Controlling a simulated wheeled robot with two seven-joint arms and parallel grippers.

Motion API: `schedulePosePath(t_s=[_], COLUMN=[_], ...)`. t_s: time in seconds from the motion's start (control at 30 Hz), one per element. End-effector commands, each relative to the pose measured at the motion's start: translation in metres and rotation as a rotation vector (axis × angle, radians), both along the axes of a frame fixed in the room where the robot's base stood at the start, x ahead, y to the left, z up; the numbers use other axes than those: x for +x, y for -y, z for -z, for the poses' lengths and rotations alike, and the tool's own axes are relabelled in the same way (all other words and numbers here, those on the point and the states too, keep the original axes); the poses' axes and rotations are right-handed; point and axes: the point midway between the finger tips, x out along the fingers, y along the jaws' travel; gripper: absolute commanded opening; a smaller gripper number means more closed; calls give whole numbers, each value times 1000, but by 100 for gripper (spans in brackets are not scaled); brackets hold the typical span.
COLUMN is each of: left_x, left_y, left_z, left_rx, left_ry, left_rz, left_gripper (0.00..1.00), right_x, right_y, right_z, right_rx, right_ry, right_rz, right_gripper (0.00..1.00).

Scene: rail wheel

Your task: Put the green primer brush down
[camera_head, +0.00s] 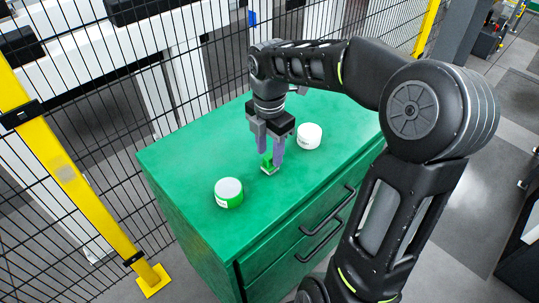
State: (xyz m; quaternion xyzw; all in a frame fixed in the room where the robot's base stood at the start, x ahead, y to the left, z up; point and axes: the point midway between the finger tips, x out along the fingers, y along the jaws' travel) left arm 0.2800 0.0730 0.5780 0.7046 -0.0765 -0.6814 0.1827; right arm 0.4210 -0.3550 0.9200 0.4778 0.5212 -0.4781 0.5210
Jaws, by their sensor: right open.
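My right gripper (272,151) points down over the top of the green cabinet (185,165), its purple fingers apart. A small green thing with a pale lower end, likely the green primer brush (267,164), stands between and just below the fingertips, at the cabinet top. I cannot tell whether the fingers touch it. The fingers hide part of it. My left gripper is not in view.
A white jar with a green band (229,193) stands in front and left of the gripper. Another white jar (309,136) stands close on its right. A black mesh fence (120,110) with yellow posts (75,185) runs behind the cabinet. The cabinet top's left part is clear.

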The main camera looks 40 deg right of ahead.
Motion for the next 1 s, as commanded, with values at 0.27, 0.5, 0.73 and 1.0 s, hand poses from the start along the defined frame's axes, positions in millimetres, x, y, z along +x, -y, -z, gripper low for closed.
schedulePosePath(t_s=[0.27, 0.5, 0.73, 1.0], left_x=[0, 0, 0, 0], left_y=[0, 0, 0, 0], left_z=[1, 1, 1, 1], left_rx=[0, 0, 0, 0], left_ry=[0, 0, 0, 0], left_rz=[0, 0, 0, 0], left_gripper=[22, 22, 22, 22], right_x=[4, 4, 3, 4], right_y=[0, 0, 0, 0], right_z=[-48, -59, -59, -58], right_rx=[0, 0, 0, 0], right_ry=[2, 0, 0, 0], right_rz=[2, 1, 1, 1], right_gripper=[41, 41, 41, 41])
